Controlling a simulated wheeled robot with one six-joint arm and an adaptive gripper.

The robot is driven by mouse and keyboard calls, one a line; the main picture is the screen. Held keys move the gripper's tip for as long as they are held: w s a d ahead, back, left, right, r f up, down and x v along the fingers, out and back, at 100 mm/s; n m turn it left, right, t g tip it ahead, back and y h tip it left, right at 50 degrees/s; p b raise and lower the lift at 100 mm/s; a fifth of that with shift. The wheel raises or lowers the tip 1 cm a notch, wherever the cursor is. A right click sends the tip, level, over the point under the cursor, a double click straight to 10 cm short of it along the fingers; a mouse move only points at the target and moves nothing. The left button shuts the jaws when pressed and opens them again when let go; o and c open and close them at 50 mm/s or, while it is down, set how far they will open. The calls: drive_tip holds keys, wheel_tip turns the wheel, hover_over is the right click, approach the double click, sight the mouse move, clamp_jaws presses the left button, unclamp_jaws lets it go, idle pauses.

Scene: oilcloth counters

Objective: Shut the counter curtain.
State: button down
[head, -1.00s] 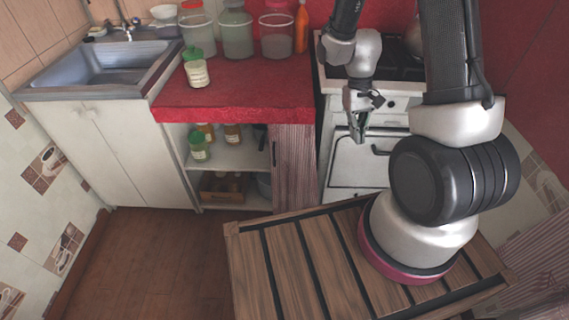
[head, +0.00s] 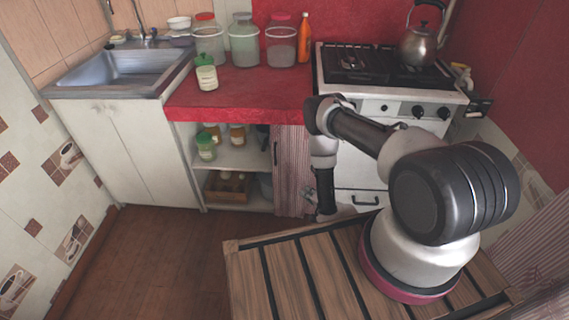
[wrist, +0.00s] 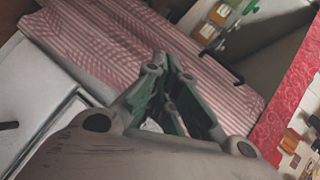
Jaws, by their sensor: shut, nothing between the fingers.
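The counter curtain (head: 291,172) is a red-and-white striped cloth under the red counter. It is gathered at the right side of the opening, and the shelves to its left are exposed. A dark upright handle (head: 275,153) sits at its left edge. The wrist view shows the striped cloth (wrist: 110,42) and the black handle (wrist: 221,67) at its edge. My gripper (wrist: 165,68) is shut and empty, with its fingers over the cloth, apart from the handle. In the head view my gripper (head: 311,195) is low near the curtain's right edge, partly hidden by my arm.
The open shelves (head: 240,157) hold jars and a wooden crate (head: 226,189). The white stove (head: 359,178) stands right of the curtain. Large jars and a green-lidded jar (head: 206,72) stand on the red counter (head: 240,97). The floor before the shelves is clear.

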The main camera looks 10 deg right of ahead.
wheel_tip(320, 180, up, 9)
drive_tip(key=w+m+t+y, duration=0.1)
drive_tip(key=w+m+t, duration=0.1)
drive_tip(key=m+t, duration=0.15)
drive_tip(key=shift+t, duration=0.45)
drive_tip(key=shift+s+a+x, duration=0.1)
drive_tip(key=shift+a+x, duration=0.35)
drive_tip(key=shift+x, duration=1.75)
drive_tip(key=shift+s+a+x, duration=0.15)
drive_tip(key=shift+a+x, duration=0.25)
drive_tip(key=shift+x, duration=1.8)
drive_tip(key=shift+s+a+x, duration=0.1)
drive_tip(key=shift+a+x, duration=0.35)
drive_tip(key=shift+x, duration=1.7)
drive_tip(key=shift+f, duration=0.15)
drive_tip(key=shift+a, duration=0.1)
